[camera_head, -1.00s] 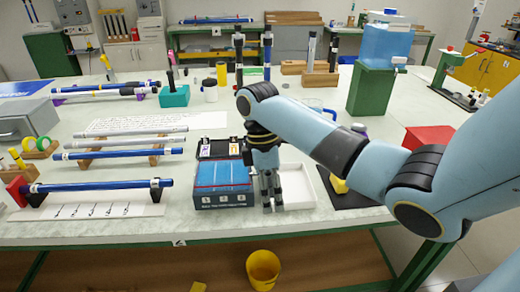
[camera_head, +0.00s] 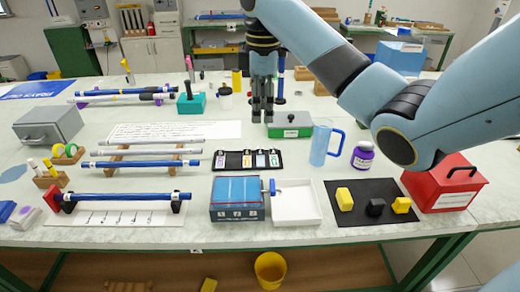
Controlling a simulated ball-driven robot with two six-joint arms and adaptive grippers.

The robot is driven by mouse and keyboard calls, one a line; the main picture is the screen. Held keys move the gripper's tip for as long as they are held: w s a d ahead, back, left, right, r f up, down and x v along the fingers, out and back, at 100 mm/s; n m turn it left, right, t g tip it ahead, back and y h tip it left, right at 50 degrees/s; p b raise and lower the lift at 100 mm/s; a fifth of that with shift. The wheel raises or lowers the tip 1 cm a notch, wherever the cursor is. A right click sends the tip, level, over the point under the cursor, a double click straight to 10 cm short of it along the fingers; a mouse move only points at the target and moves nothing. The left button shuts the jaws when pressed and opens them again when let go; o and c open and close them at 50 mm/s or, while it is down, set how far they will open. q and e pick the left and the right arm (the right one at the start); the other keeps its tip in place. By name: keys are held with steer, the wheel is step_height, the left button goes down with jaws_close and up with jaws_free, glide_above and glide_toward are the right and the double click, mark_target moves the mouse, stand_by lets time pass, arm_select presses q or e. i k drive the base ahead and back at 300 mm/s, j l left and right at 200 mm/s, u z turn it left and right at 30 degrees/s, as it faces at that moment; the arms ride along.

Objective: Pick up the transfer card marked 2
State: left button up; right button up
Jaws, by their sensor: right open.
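A black card holder (camera_head: 232,161) lies flat on the table in the middle, with several small coloured cards standing out on it: a purple one (camera_head: 221,161), a yellowish one (camera_head: 247,161), a teal one (camera_head: 260,161) and an orange one (camera_head: 273,160). Their marks are too small to read, so I cannot tell which is marked 2. My right gripper (camera_head: 262,117) points down with its fingers open and nothing seen between them. In the picture it is just above and beyond the card holder, by a green-lidded box (camera_head: 294,121). My left gripper is not in view.
A blue box numbered on its front (camera_head: 237,213) and a white tray (camera_head: 296,208) stand nearer than the holder. A blue jug (camera_head: 321,145) and a purple jar (camera_head: 363,155) are to the right. Rods on racks (camera_head: 150,152) lie to the left.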

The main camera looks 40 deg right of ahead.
mark_target(260, 155)
steer(key=i+l, duration=0.75)
steer(key=l, duration=0.1)
